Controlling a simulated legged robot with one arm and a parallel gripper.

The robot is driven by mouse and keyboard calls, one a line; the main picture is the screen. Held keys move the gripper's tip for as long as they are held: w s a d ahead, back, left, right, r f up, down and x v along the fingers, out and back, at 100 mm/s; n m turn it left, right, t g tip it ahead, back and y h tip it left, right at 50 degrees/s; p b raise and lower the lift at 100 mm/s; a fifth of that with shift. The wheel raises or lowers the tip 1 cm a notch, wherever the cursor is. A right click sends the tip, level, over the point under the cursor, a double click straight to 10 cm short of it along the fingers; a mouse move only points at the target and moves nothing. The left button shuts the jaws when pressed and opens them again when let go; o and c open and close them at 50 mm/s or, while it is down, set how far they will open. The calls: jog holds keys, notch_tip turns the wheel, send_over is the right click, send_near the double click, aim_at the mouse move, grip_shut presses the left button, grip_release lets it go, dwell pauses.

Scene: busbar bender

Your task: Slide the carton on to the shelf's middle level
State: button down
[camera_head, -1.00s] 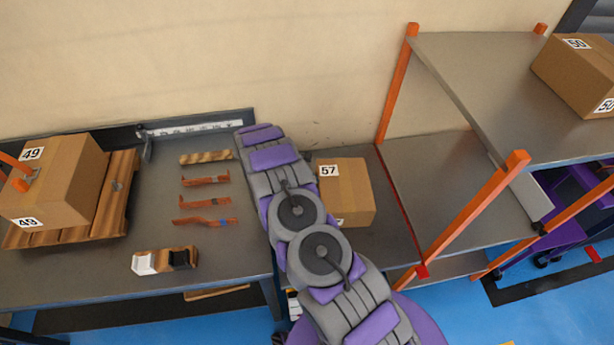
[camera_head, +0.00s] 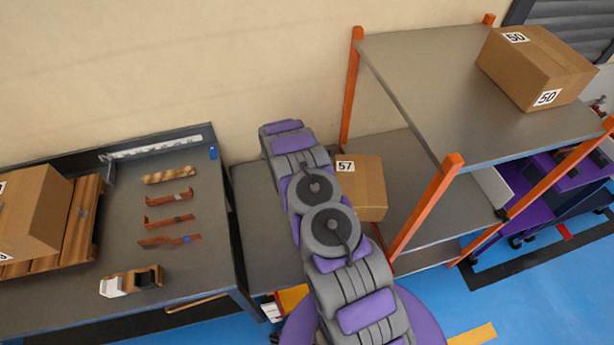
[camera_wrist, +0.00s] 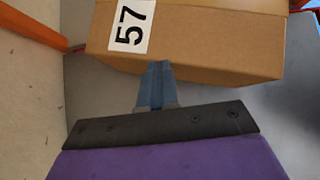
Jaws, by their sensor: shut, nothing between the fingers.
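The carton (camera_head: 368,190), a brown box labelled 57, sits at the left edge of the orange-posted shelf. It is just beyond the left posts' line at its right part, on the level below the top deck; my arm hides its left side. The shelf's middle level (camera_head: 405,185) is a grey deck with bare room right of the carton. In the wrist view my gripper (camera_wrist: 157,70) is shut and empty. Its fingertips are at the lower edge of the carton's labelled face (camera_wrist: 195,50); I cannot tell whether they touch. In the head view the gripper is hidden behind my arm.
A carton labelled 50 (camera_head: 540,68) stands on the shelf's top deck (camera_head: 420,65). Orange posts (camera_head: 428,208) bound the shelf. A grey surface (camera_head: 262,235) lies between shelf and workbench (camera_head: 75,310). The bench holds copper bars (camera_head: 168,222) and a carton on a pallet (camera_head: 85,215).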

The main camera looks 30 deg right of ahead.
aim_at(381, 164)
jog(key=s+d, duration=0.1)
jog(key=d, duration=0.6)
jog(key=s+d+p, duration=0.1)
jog(key=s+d, duration=0.1)
jog(key=d, duration=0.5)
jog(key=s+d, duration=0.1)
jog(key=d, duration=0.6)
jog(key=shift+s+d+f, duration=0.25)
jog(key=shift+s, duration=0.05)
jog(key=shift+w+a+r, duration=0.15)
jog(key=shift+a+r, duration=0.1)
jog(key=shift+a, duration=0.45)
